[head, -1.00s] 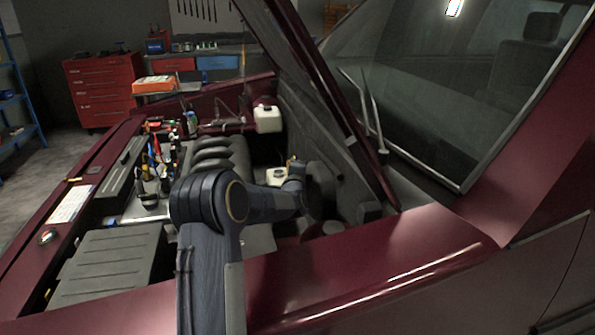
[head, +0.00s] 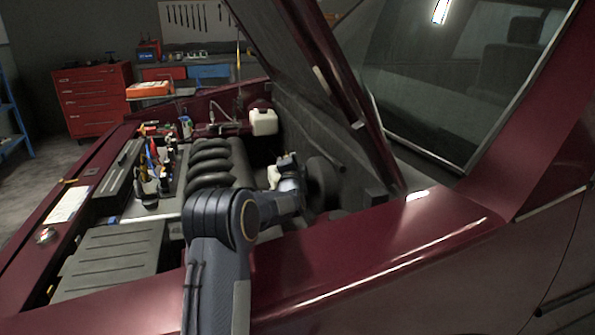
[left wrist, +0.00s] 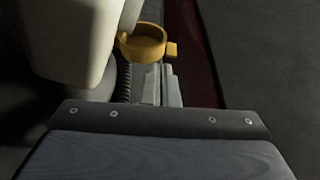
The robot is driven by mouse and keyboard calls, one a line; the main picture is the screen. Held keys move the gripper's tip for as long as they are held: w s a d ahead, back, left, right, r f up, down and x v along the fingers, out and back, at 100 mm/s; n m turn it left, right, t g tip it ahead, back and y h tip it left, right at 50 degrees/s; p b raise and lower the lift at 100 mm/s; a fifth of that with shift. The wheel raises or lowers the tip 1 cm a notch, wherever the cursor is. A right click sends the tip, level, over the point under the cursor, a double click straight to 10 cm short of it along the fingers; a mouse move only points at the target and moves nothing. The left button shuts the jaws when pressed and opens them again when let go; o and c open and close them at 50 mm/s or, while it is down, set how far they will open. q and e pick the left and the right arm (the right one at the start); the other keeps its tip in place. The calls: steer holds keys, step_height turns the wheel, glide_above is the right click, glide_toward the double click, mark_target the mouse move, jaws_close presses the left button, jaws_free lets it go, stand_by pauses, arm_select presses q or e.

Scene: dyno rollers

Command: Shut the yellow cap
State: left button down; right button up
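The yellow cap (left wrist: 142,43) shows in the left wrist view as a round, shallow cup with a small tab on its right. It stands beside a white reservoir (left wrist: 75,40), which fills the upper left of that view. In the head view a white part of the reservoir (head: 273,176) shows just left of my wrist, and I cannot make out the cap there. My left gripper (left wrist: 161,70) has its pale fingers close together, just below the cap in the picture, with nothing seen between them. Whether they touch the cap is unclear. My right gripper is not in view.
The maroon car's fender (head: 380,255) lies in front of the engine bay, and the raised hood (head: 300,80) slants above it. A second white tank (head: 263,121) stands farther back. Black ribbed hoses (head: 210,160) and several tools (head: 155,165) lie left of my arm.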

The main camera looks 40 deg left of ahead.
arm_select(q)
steer(key=shift+s+a, duration=0.25)
steer(key=shift+s, duration=0.1)
steer(key=shift+s+a+f+b, duration=0.2)
steer(key=shift+s+a+b, duration=0.4)
steer(key=shift+s+b, duration=0.2)
steer(key=shift+s+a, duration=0.1)
steer(key=shift+a, duration=0.05)
